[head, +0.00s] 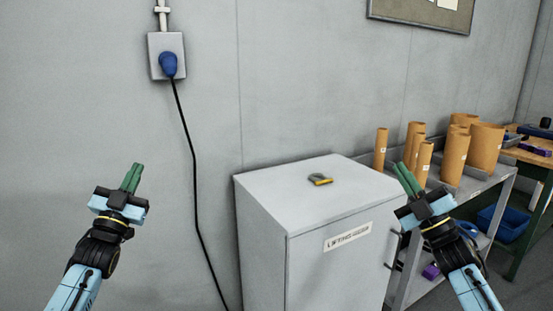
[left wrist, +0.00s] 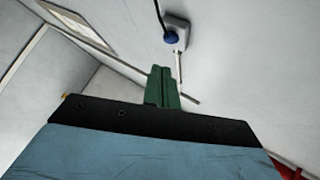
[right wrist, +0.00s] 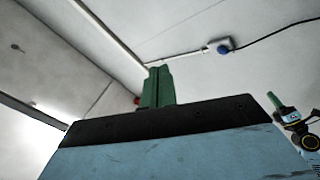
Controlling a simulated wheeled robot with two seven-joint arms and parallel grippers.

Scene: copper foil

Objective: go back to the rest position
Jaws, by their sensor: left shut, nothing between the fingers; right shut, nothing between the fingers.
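My left gripper (head: 132,178) is raised in front of the bare wall, left of the white cabinet, with its green fingers shut and empty. Its closed fingers also show in the left wrist view (left wrist: 162,87). My right gripper (head: 407,180) is raised at the right of the cabinet, its green fingers shut and empty, in front of the shelf with the tubes. Its closed fingers also show in the right wrist view (right wrist: 157,87). Both grippers point upward and touch nothing that I can see.
A white cabinet (head: 262,235) stands in the middle with a small yellow and grey item (head: 320,180) on top. A shelf (head: 487,187) with several brown tubes (head: 486,146) is at the right. A black cable (head: 191,150) hangs from a blue plug (head: 168,64) on the wall.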

